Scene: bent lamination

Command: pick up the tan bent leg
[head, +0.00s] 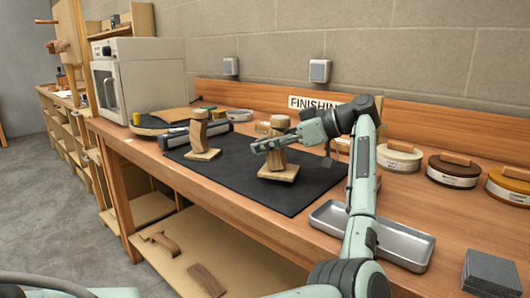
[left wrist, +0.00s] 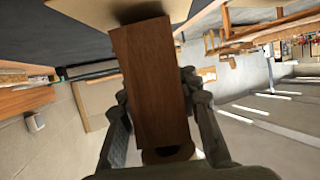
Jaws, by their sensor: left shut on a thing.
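A brown wooden bent leg (head: 278,158) stands upright on a light square base (head: 279,173) on the black mat (head: 245,178). My left gripper (head: 264,146) reaches it from the right and is shut around its upper part. In the left wrist view the leg (left wrist: 150,80) lies between the two fingers (left wrist: 158,125), with the pale base at the top of the picture. A second bent leg (head: 199,134) stands on its own base to the left, apart from the gripper. My right gripper is not in view.
A metal tray (head: 400,246) is at the bench front, below my arm. Round tins (head: 453,171) line the back right. A white oven (head: 140,78) stands at the left. More curved wood pieces (head: 206,281) lie on the lower shelf. The mat's front part is clear.

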